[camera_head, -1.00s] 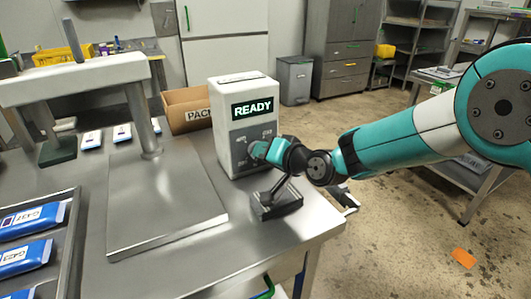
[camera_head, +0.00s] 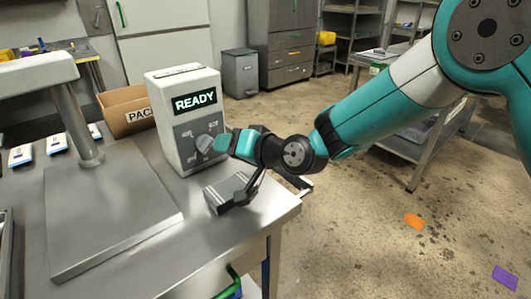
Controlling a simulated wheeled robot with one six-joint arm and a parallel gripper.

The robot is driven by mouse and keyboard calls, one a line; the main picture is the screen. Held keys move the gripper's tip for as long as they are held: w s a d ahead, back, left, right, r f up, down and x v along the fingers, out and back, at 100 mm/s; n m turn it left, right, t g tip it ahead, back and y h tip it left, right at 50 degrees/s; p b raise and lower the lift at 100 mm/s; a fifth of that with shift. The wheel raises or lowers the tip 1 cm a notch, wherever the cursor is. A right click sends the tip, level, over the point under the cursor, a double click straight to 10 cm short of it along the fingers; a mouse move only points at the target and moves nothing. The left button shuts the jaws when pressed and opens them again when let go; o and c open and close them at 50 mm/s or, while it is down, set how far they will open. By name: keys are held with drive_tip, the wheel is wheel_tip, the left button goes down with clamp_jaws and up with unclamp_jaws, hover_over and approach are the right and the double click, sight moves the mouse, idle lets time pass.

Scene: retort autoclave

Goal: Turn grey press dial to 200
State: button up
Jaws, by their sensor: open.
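The white press control box (camera_head: 164,121) stands on the metal table, with a lit display (camera_head: 194,101) reading READY. The grey dial (camera_head: 204,143) sits on its dark front panel, with small markings around it too small to read. I cannot tell what the dial points at.
The press plate (camera_head: 105,225) and its post (camera_head: 88,150) are left of the box. A cardboard box (camera_head: 124,111) stands behind it. White-and-blue packs (camera_head: 57,143) lie at the back left. The floor right of the table is open, with orange (camera_head: 413,220) and purple (camera_head: 505,278) pieces.

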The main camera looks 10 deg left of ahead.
drive_tip(key=b+v, duration=0.1)
drive_tip(key=v, duration=1)
drive_tip(key=shift+s+b, duration=0.15)
drive_tip(key=shift+b, duration=0.25)
drive_tip(key=s+d+r+n+g+h+p, duration=0.1)
drive_tip(key=s+d+r+g+h+p, duration=0.2)
drive_tip(key=s+d, duration=0.7)
drive_tip(key=s+d+r+n+g+h+p, duration=0.2)
drive_tip(key=s+d+r+h+p, duration=0.3)
drive_tip(key=s+d, duration=0.5)
drive_tip(key=shift+s+d+r+g+h, duration=0.45)
drive_tip(key=shift+d+r+h, duration=0.3)
drive_tip(key=shift+r, duration=0.2)
